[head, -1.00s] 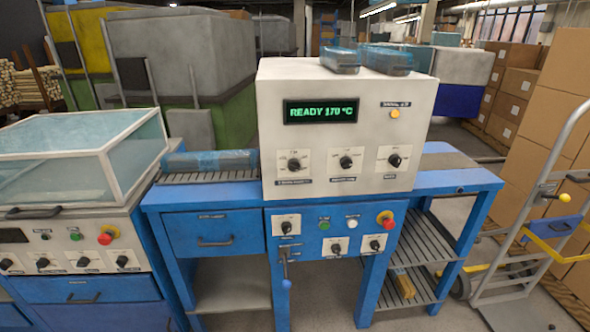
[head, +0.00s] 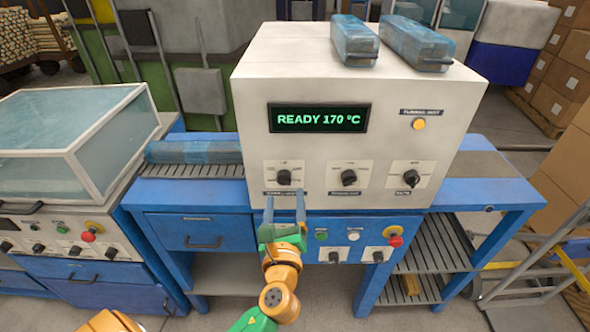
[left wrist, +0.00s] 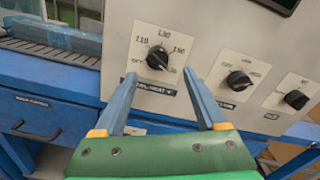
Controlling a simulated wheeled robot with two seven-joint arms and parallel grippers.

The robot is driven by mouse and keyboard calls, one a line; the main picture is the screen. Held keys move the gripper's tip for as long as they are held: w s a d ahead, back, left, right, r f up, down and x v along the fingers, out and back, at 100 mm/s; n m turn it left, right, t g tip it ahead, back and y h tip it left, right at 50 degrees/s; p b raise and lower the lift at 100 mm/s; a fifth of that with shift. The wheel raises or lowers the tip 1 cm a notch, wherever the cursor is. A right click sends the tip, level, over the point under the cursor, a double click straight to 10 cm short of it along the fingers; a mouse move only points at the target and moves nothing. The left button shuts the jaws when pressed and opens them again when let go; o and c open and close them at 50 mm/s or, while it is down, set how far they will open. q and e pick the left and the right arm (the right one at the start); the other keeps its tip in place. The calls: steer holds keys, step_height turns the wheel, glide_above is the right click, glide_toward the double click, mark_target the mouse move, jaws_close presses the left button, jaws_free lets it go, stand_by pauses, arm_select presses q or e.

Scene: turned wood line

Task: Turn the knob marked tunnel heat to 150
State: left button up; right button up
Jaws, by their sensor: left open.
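The leftmost black knob (head: 284,177) on the white tunnel housing (head: 250,100) has a pale dial plate. In the left wrist view this knob (left wrist: 157,57) shows printed numbers around it, and the label below, partly hidden by a finger, ends in "HEAT". I cannot tell exactly which mark its pointer is on. The green display (head: 318,118) reads "READY 170 °C". My left gripper (head: 285,197) is open and empty, its two blue fingers pointing up just below the knob. In the left wrist view the fingers (left wrist: 160,76) are apart, with the knob beyond their tips. My right gripper is not in view.
Two more knobs, a middle one (head: 348,177) and a right one (head: 412,178), sit in the same row. Below are a red stop button (head: 393,239) and smaller controls. Wrapped packs (head: 355,42) lie on top. A glass-lidded machine (head: 70,150) stands at left.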

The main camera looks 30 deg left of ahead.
mark_target(284, 184)
arm_select(q)
steer(key=x, duration=0.5)
steer(key=shift+s+a+r+p, duration=0.1)
steer(key=shift+a+r+p, duration=0.1)
steer(key=shift+p, duration=0.2)
steer(key=shift+w+a+f, duration=0.15)
steer(key=shift+w, duration=0.25)
steer(key=shift+s, duration=0.15)
jaws_close()
